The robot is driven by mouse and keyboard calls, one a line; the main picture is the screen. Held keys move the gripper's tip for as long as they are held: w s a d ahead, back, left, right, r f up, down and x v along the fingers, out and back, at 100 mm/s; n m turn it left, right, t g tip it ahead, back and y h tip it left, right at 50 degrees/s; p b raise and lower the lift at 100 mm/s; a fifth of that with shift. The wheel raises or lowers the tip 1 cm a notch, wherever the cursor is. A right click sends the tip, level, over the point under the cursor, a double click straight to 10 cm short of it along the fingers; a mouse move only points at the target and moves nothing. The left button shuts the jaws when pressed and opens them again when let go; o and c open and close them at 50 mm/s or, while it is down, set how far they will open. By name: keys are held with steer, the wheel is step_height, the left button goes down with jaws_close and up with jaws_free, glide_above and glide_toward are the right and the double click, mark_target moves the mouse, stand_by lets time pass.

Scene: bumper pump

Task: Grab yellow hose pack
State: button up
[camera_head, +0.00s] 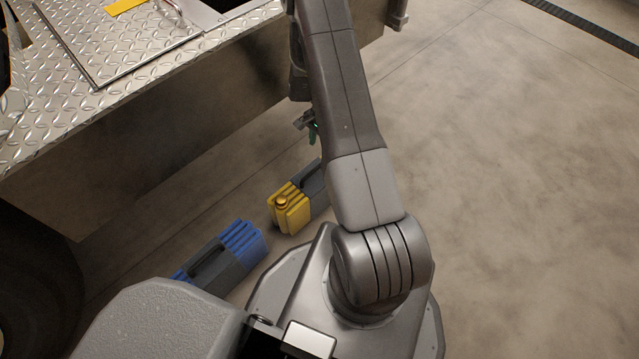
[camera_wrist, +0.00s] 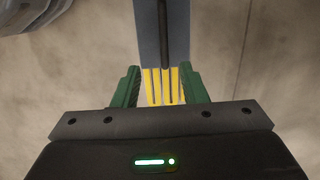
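The yellow hose pack (camera_head: 291,209) is a yellow and dark grey block with a dark handle. It lies on the floor below the truck's side in the head view, partly hidden by my arm. In the wrist view the yellow ribbed part of the pack (camera_wrist: 162,86) shows between my green fingers, with the grey part and dark handle beyond. My gripper (camera_wrist: 162,80) is open, one finger to each side of the pack. In the head view my gripper (camera_head: 309,127) appears above the pack, partly hidden by my arm. I see no clear contact.
A blue and grey pack (camera_head: 240,242) lies on the floor to the lower left of the yellow one. The diamond-plate truck bed (camera_head: 120,60) overhangs at upper left, with a dark wheel (camera_head: 35,270) beneath. The floor at right (camera_head: 520,180) is clear.

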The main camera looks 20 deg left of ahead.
mark_target(314, 171)
steer(key=f, duration=0.3)
steer(key=f+b, duration=0.1)
steer(key=f, duration=0.2)
steer(key=a+f+b, duration=0.1)
steer(key=f, duration=0.2)
steer(key=shift+s+f, duration=0.3)
steer(key=shift+f, duration=0.05)
steer(key=shift+s+a+f+b, duration=0.1)
steer(key=shift+s+f+b, duration=0.1)
steer(key=shift+f+b, duration=0.85)
steer(key=shift+s+a+f+b, duration=0.1)
steer(key=shift+s+f+b, duration=0.2)
steer(key=shift+f, duration=1.3)
steer(key=shift+w, duration=0.1)
jaws_close()
steer(key=shift+r, duration=0.15)
